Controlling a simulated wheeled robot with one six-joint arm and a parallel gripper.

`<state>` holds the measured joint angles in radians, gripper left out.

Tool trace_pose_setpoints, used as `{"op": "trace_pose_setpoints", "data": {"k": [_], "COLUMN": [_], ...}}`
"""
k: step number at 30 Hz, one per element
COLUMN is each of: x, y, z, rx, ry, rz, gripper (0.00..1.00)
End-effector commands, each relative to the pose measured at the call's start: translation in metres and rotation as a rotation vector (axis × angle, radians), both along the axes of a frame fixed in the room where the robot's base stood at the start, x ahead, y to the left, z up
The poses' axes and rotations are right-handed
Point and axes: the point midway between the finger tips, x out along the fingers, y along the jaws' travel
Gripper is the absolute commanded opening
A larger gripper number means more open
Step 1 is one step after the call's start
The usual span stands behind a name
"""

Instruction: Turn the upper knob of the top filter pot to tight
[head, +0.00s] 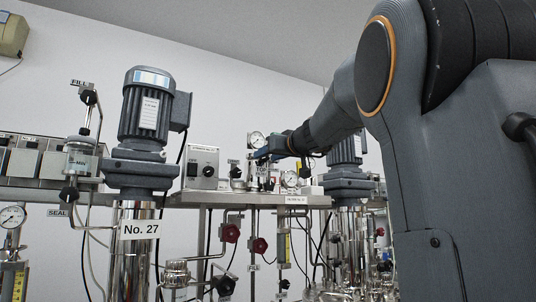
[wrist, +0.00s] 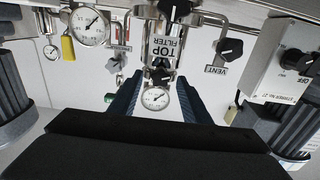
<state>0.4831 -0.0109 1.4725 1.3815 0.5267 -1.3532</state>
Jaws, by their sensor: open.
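The top filter pot (wrist: 164,28) is in the upper middle of the wrist view, which is upside down; its "TOP FILTER" label (wrist: 164,48) reads inverted. A dark knob (wrist: 162,73) sits at the label's "TOP" end, the upper knob. Another black knob (wrist: 178,9) is at the pot's other end. My gripper (wrist: 160,82) is open, its dark blue fingers on either side of the upper knob in the picture; I cannot tell whether they touch it. In the head view my gripper (head: 264,155) is at the panel, and the upper knob cannot be made out.
A pressure gauge (wrist: 156,98) shows between my fingers. A vent knob (wrist: 230,49) and a grey control box (wrist: 275,62) stand to the right in the wrist view. A larger gauge (wrist: 88,26) is at left. A motor (head: 147,108) stands left in the head view.

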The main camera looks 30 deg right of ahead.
Motion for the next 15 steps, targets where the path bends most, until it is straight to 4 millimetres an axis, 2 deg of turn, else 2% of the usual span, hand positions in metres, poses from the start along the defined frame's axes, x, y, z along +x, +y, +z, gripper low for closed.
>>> {"op": "trace_pose_setpoints", "data": {"k": [4,11,15], "x": [0.0,-0.0001,-0.0001], "y": [0.0002,0.0004,0.0003], "z": [-0.0003,-0.0003,-0.0004], "rx": [0.0,0.0,0.003], "ry": [0.0,0.0,0.0], "rz": [0.0,0.001,0.001], "gripper": [0.43,0.05,0.03]}}
